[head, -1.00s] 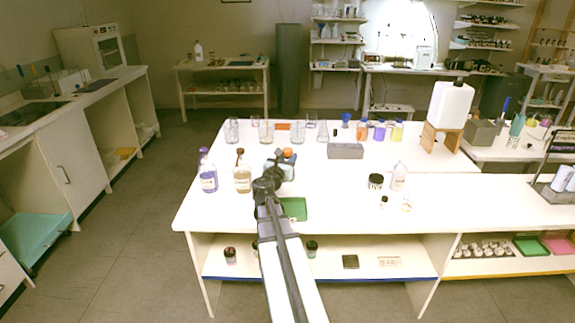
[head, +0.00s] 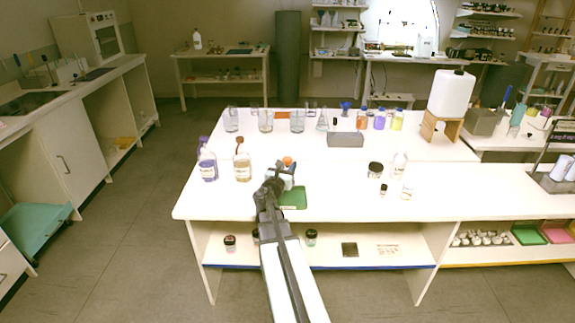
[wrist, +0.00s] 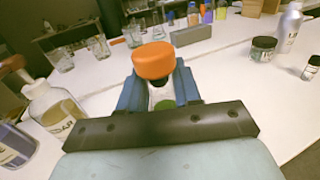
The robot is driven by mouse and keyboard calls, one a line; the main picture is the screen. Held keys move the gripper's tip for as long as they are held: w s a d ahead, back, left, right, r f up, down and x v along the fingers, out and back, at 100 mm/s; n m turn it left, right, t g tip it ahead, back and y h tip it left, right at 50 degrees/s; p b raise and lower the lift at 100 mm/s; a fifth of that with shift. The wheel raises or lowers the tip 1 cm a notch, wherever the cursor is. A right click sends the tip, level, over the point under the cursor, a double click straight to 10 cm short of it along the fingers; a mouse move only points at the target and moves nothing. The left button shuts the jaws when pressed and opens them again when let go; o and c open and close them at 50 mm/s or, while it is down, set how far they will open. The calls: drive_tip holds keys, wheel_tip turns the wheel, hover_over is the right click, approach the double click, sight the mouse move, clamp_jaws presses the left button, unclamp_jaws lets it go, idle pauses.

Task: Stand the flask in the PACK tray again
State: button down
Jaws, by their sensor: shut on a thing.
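The flask shows as an orange cap (wrist: 153,60) between my gripper's blue fingers in the wrist view; a pale part below it shows, the rest is hidden. In the head view its orange cap (head: 288,160) stands just above my gripper (head: 284,174). My gripper (wrist: 156,84) is shut on the flask. A green tray (head: 294,201) lies on the table close by, partly behind my arm. A bit of green (wrist: 165,105) shows below the flask in the wrist view. I cannot read any PACK label, nor tell whether the flask touches the tray.
A purple-capped bottle (head: 208,166) and an amber bottle (head: 242,168) stand left of my gripper. Beakers and a grey block (head: 345,140) are behind.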

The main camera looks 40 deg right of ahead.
drive_tip(key=shift+f, duration=3.2)
drive_tip(key=shift+f, duration=0.35)
drive_tip(key=shift+c, duration=0.5)
unclamp_jaws()
drive_tip(key=shift+a, duration=0.15)
drive_tip(key=shift+v, duration=4.4)
